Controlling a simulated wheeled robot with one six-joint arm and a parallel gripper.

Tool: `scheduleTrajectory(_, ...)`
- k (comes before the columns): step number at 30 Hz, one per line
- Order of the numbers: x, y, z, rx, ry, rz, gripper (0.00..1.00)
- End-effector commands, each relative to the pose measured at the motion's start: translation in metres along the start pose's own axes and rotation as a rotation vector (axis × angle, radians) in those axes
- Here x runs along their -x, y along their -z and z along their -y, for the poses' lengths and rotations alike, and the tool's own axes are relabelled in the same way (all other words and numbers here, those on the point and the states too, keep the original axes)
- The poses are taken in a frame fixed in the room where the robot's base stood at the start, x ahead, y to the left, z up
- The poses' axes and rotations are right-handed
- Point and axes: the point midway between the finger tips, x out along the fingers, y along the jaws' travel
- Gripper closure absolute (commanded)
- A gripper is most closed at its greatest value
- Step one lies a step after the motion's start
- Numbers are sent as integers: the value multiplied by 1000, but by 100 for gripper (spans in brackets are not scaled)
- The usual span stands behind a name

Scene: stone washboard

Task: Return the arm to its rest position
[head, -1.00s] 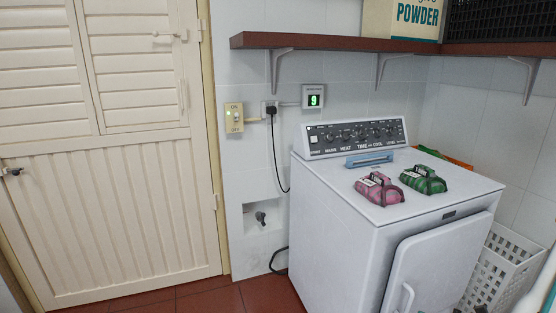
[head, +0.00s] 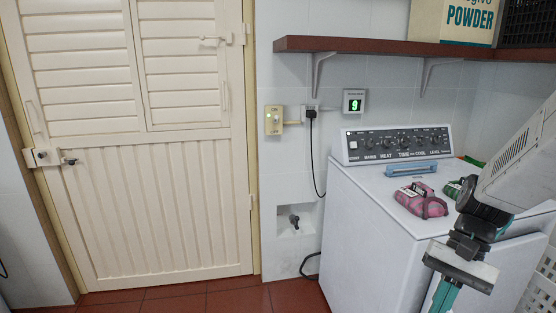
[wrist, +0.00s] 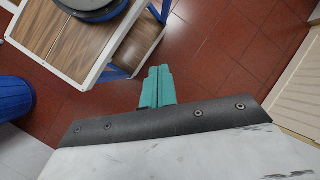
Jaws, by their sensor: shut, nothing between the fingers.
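My arm reaches in from the right edge of the head view, in front of the white machine. My gripper (head: 443,298) hangs low there, with its teal fingers pointing down and cut off by the bottom edge. In the wrist view my gripper (wrist: 157,86) has its two teal fingers pressed together. Nothing is held between them. The fingers point over the red tiled floor (wrist: 225,50), apart from any object.
The white machine (head: 370,240) stands close behind my arm. A pink pack (head: 420,201), a partly hidden green pack (head: 453,190) and a blue item (head: 411,169) lie on top. A wooden-topped unit (wrist: 70,45) and blue bin (wrist: 25,100) show in the wrist view.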

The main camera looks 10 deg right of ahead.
Motion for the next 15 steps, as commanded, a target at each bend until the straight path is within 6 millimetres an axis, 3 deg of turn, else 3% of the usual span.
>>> scheduleTrajectory(9, 23, -71, 21, 375, -273, -296, 100)
scheduleTrajectory(15, 31, -110, 36, 579, -328, -455, 100)
